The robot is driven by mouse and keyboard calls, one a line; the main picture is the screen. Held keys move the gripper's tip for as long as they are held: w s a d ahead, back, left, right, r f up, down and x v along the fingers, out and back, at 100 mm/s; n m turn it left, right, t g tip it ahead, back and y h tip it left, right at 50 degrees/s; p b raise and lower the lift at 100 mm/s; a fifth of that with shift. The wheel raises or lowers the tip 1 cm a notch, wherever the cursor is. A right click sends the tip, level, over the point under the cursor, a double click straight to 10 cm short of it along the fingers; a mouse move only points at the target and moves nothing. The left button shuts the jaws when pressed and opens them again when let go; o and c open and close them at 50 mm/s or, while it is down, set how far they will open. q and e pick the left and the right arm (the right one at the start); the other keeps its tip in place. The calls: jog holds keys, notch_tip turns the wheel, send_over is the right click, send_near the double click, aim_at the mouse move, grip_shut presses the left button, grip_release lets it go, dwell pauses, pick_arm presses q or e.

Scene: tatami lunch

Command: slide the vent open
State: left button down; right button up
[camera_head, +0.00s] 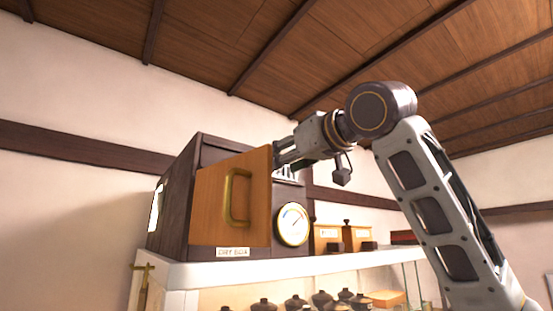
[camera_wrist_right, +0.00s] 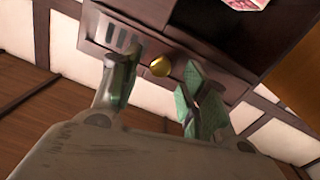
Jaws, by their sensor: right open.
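The vent is a dark panel with a row of narrow slots (camera_wrist_right: 115,36) and a round brass knob (camera_wrist_right: 161,67) beside them, on the upper front of the dark wooden dry box (camera_head: 172,220). In the head view my right gripper (camera_head: 281,155) is at the box's upper right front, partly hidden by the open door. In the right wrist view its two green-padded fingers (camera_wrist_right: 158,78) are spread, with the knob showing between their tips. I cannot tell how far the tips are from the knob. My left gripper is out of view.
The box's orange wooden door (camera_head: 210,208) with a brass handle (camera_head: 229,198) stands open left of my gripper. A round dial (camera_head: 292,224) is below it. Small wooden boxes (camera_head: 327,237) stand to the right on the white counter (camera_head: 190,276). Several dark jars are below.

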aim_at(286, 169)
jog(key=shift+p+x, duration=0.55)
jog(key=shift+x, duration=1.45)
grip_shut()
